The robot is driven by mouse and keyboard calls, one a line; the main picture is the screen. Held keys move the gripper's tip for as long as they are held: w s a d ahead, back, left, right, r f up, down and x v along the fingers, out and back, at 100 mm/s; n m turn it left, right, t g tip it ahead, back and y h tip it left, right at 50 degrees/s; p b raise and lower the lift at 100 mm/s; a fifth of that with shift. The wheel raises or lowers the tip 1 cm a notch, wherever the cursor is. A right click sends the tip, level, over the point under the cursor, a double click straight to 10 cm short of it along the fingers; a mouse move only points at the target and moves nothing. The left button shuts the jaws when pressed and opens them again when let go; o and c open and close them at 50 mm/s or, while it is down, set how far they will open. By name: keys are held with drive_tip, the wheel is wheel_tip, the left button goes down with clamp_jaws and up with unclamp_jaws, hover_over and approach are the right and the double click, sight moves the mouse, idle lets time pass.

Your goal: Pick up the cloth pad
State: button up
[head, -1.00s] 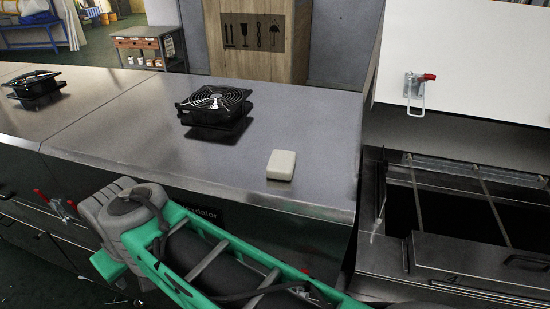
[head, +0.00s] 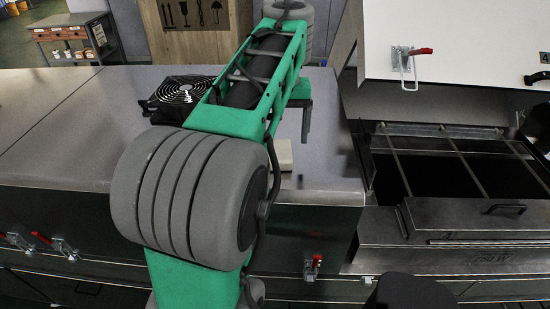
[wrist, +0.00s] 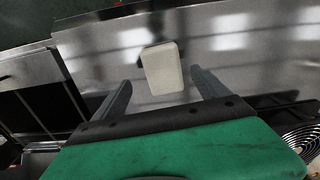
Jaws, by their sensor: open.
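The cloth pad (wrist: 163,69) is a small off-white block with rounded edges. It lies flat on the shiny metal top of the dryer (head: 333,178). In the head view my arm covers much of the pad (head: 284,154), and only part of it shows. In the wrist view my gripper (wrist: 160,88) is open, with one finger on each side of the pad in the picture. I see no contact between the fingers and the pad. How high the fingers are above the top is hard to tell.
A black fan (head: 181,91) stands on the top left of my arm. An open dryer bay with dark grid openings (head: 430,170) lies to the right, under a raised white lid (head: 490,45). Red-handled latches (head: 313,266) are on the front panel. A wooden crate (head: 190,45) stands behind.

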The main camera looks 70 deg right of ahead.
sight(279, 149)
drive_tip(key=f+b, duration=0.1)
drive_tip(key=f, duration=0.1)
drive_tip(key=f+b, duration=0.1)
drive_tip(key=b, duration=0.1)
drive_tip(key=f+b, duration=0.1)
drive_tip(key=f, duration=0.1)
drive_tip(key=shift+w+d+f+b, duration=0.1)
drive_tip(key=shift+w+f+b, duration=0.2)
drive_tip(key=shift+f+b, duration=0.05)
drive_tip(key=shift+r, duration=0.15)
drive_tip(key=c, duration=1.5)
drive_tip(key=shift+r+p, duration=0.1)
drive_tip(key=shift+p, duration=0.2)
